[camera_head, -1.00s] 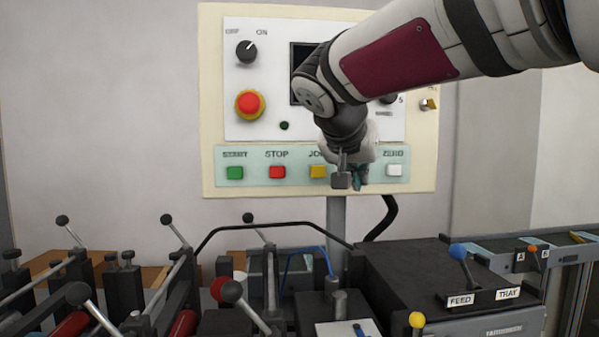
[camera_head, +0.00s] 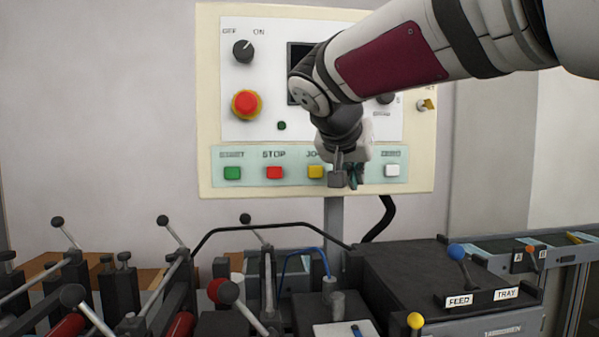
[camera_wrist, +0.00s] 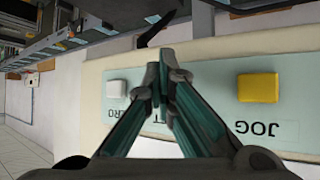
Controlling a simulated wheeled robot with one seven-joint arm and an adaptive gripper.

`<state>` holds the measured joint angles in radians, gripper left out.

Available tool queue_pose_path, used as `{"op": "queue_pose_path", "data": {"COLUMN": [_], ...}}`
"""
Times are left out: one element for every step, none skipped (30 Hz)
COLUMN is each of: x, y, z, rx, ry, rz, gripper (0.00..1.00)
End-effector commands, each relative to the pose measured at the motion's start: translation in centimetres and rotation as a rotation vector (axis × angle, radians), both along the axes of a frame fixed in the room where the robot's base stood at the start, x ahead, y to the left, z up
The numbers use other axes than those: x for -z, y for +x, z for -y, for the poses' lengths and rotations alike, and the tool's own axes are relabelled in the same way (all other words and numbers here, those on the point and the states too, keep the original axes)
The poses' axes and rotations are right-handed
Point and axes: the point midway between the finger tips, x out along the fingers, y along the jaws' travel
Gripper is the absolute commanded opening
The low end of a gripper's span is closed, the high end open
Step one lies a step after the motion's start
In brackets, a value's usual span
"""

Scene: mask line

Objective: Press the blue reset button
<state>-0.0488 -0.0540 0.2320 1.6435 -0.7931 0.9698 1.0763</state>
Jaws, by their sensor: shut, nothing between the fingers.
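No blue button shows in either view; the spot between the yellow JOG button (camera_head: 316,172) and the white ZERO button (camera_head: 392,170) is covered by my gripper (camera_head: 346,181). In the wrist view, which is turned upside down, my gripper (camera_wrist: 164,65) is shut and empty, its fingertips together between the ZERO button (camera_wrist: 116,88) and the JOG button (camera_wrist: 258,87). A partly hidden label there shows a T. I cannot tell whether the fingertips touch anything.
A green START button (camera_head: 232,173) and a red STOP button (camera_head: 274,172) sit left of JOG. A red emergency knob (camera_head: 246,104) is above them. Below the panel stand machinery with levers, a black feed box (camera_head: 420,270) and a blue-knobbed lever (camera_head: 457,252).

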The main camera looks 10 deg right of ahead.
Motion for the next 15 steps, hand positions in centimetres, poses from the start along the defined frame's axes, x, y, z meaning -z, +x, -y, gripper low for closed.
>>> {"op": "queue_pose_path", "data": {"x": [0.0, 0.0, 0.0, 0.0, 0.0, 0.0, 0.0, 0.0, 0.0, 0.0, 0.0, 0.0, 0.1, 0.1, 0.1], "y": [0.0, 0.0, -0.1, -0.2, -0.3, -0.4, -0.6, -0.7, -0.9, -1.1, -1.3, -1.5, -1.6, -1.7, -1.8], "z": [0.0, 0.0, 0.0, 0.0, 0.0, 0.0, 0.0, 0.0, 0.0, 0.0, 0.0, 0.0, 0.0, 0.0, 0.0], "rx": [0.0, 0.0, 0.0, 0.0, 0.0, -0.001, -0.001, 0.0, 0.0, 0.0, 0.0, 0.0, 0.0, 0.0, -0.001], "ry": [-0.001, -0.001, -0.001, -0.001, -0.001, -0.001, -0.001, -0.001, -0.001, -0.001, -0.001, -0.001, 0.0, 0.0, -0.001], "rz": [0.001, 0.001, 0.001, 0.001, 0.001, 0.0, 0.0, 0.001, 0.001, 0.001, 0.001, 0.001, 0.0, 0.0, 0.0], "gripper": [0.0, 0.0, 0.0, 0.0, 0.0, 0.0, 0.0, 0.0, 0.0, 0.0, 0.0, 0.0, 0.0, 0.0, 0.0]}}
